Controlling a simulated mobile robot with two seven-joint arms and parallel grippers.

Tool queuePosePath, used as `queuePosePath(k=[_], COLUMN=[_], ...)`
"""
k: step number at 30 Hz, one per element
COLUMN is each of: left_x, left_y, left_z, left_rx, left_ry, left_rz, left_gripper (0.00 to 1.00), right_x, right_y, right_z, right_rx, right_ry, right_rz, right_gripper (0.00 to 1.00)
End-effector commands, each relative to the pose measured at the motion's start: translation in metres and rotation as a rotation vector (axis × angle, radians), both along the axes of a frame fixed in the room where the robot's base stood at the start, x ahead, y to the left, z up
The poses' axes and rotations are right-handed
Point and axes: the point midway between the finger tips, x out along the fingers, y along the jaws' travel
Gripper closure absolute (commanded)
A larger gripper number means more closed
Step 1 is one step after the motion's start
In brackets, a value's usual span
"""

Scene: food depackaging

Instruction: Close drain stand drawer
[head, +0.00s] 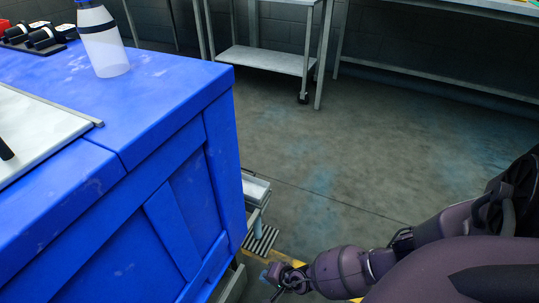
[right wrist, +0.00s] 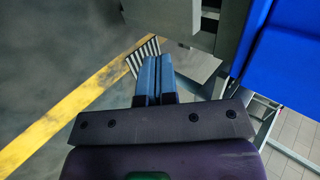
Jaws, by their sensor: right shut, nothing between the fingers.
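The drain stand (head: 256,188) shows partly beside the blue cabinet's right side, as a pale tray-like top on thin metal supports with a striped grate (head: 262,241) below. The cabinet hides much of it, and I cannot clearly tell its drawer. My right gripper (head: 273,273) is low in the head view, in front of the grate. In the right wrist view my right gripper (right wrist: 154,62) has its blue fingers together, with nothing between them. Grey metal panels (right wrist: 190,62) lie just beyond and right of the fingertips; contact cannot be told. My left gripper is not in view.
The blue cabinet (head: 185,115) fills the left, with a white bottle (head: 103,42) and a pale board (head: 35,130) on top. A wheeled metal cart (head: 268,60) stands behind. A yellow floor line (right wrist: 75,105) runs past the gripper. Floor right of the cabinet is open.

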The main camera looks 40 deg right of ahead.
Motion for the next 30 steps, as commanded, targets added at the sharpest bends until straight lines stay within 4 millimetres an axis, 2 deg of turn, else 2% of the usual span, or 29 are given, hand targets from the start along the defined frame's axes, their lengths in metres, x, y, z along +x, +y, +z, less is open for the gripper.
queuePosePath(k=[1,6,9,15,30], left_x=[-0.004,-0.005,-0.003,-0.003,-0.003], left_y=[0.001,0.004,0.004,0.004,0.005], left_z=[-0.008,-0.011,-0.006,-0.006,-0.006], left_rx=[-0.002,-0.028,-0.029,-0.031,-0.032], left_ry=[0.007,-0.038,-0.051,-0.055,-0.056], left_rz=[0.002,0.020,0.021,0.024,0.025], left_gripper=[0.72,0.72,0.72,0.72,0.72], right_x=[0.000,0.018,0.038,0.055,0.061], right_y=[0.003,0.009,0.014,0.020,0.022], right_z=[-0.014,-0.031,-0.022,-0.021,-0.020], right_rx=[0.001,0.002,0.002,0.001,0.001], right_ry=[0.012,0.011,0.000,-0.001,-0.001], right_rz=[-0.001,0.000,-0.001,-0.001,-0.001], right_gripper=[1.00,1.00,1.00,1.00,1.00])
